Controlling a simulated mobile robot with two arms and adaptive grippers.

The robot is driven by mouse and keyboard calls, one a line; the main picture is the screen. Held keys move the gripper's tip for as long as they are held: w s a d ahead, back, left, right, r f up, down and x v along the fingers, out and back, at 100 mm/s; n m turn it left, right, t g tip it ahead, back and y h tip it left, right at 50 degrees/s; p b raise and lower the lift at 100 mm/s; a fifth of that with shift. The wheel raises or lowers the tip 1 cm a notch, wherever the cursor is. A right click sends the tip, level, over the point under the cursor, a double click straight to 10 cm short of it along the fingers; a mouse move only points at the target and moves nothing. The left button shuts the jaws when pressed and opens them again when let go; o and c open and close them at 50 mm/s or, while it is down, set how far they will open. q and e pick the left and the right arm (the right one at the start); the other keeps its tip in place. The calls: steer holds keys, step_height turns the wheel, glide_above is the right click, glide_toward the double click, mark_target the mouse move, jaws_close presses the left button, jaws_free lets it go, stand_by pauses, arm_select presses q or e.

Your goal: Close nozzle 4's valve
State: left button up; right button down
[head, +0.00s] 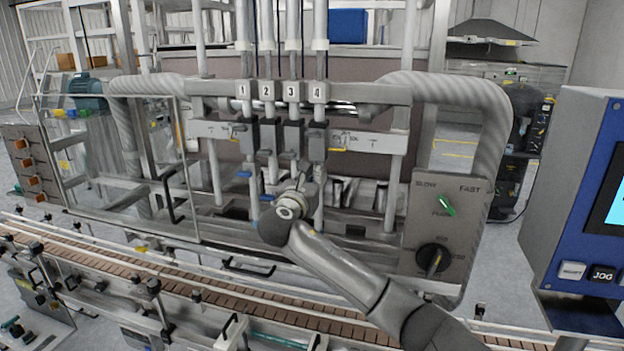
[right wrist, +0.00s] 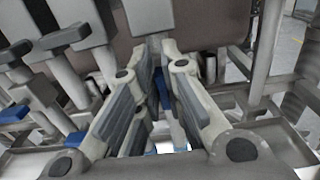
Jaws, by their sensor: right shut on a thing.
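Nozzle 4 (head: 318,140) is the rightmost of the row of numbered nozzles in the head view, under the label 4. Its valve handle is hidden behind my right gripper (head: 304,186) there. In the right wrist view, a blue valve handle (right wrist: 162,88) shows between the two finger pads of my right gripper (right wrist: 154,62), below a grey nozzle body. The fingers are shut on this handle; its exact angle is partly hidden. My left gripper is in neither view.
Blue handles of neighbouring nozzles (head: 243,174) sit close to the left of my right gripper. A control box (head: 445,225) with a green switch and black knob stands to the right. The slatted conveyor (head: 190,278) runs in front, below my right arm.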

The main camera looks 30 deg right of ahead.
stand_by(0.3)
steer(key=m+b, duration=0.2)
steer(key=m, duration=0.2)
steer(key=s+f+m+b, duration=0.1)
steer(key=m+b, duration=0.2)
steer(key=m, duration=0.2)
steer(key=d+m+b, duration=0.1)
steer(key=m+b, duration=0.2)
steer(key=m, duration=0.2)
steer(key=shift+s+f, duration=0.15)
steer(key=shift+f, duration=0.2)
steer(key=shift+f+m+b, duration=0.15)
steer(key=shift+m+b, duration=1)
steer(key=shift+m, duration=0.75)
steer(key=c, duration=1.6)
jaws_free()
steer(key=shift+o, duration=0.2)
